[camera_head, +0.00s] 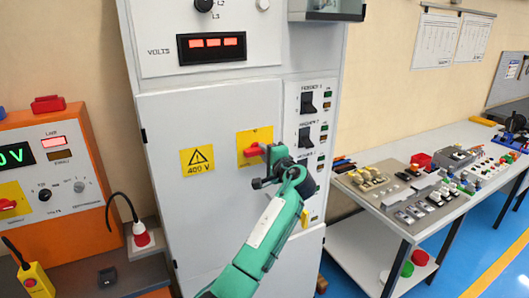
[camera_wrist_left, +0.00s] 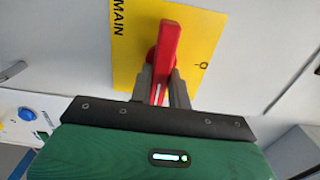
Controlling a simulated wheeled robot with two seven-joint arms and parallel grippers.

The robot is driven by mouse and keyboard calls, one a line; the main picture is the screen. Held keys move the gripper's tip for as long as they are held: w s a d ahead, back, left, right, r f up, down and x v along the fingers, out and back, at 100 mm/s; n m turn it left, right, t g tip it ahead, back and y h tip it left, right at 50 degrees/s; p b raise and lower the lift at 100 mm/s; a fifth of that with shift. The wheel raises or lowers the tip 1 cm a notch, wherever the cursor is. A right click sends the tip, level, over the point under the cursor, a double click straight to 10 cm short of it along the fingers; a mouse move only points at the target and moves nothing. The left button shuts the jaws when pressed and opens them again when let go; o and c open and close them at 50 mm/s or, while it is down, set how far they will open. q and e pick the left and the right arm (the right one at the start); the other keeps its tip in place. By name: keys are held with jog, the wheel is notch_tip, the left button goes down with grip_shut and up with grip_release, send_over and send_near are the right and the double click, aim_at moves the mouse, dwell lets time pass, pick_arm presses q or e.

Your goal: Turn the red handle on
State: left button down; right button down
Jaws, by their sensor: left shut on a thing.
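The red handle (camera_head: 253,150) sits on a yellow plate (camera_head: 257,137) on the front of the grey cabinet (camera_head: 175,115). In the left wrist view the handle (camera_wrist_left: 164,58) is tilted slightly off upright on its yellow plate (camera_wrist_left: 130,45), which bears the word MAIN. My left gripper (camera_head: 264,165) reaches the handle from the front right. In the left wrist view its two grey fingers (camera_wrist_left: 163,88) are on either side of the handle's lower part, shut on it. The fingertips are partly hidden in the head view. My right gripper is not in view.
An orange control box (camera_head: 95,155) with a plugged cable (camera_head: 125,205) stands at the left. A long table (camera_head: 450,208) with several electrical parts is at the right. Switches (camera_head: 307,102) line the cabinet's right side. Open blue floor lies at the lower right.

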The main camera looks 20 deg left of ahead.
pick_arm(q)
jog(key=shift+r, duration=0.1)
jog(key=c, duration=1.3)
grip_release()
jog(key=shift+w, duration=0.1)
jog(key=b+v, duration=0.5)
jog(key=v, duration=0.9)
jog(key=shift+b, duration=0.4)
jog(key=shift+w, duration=0.1)
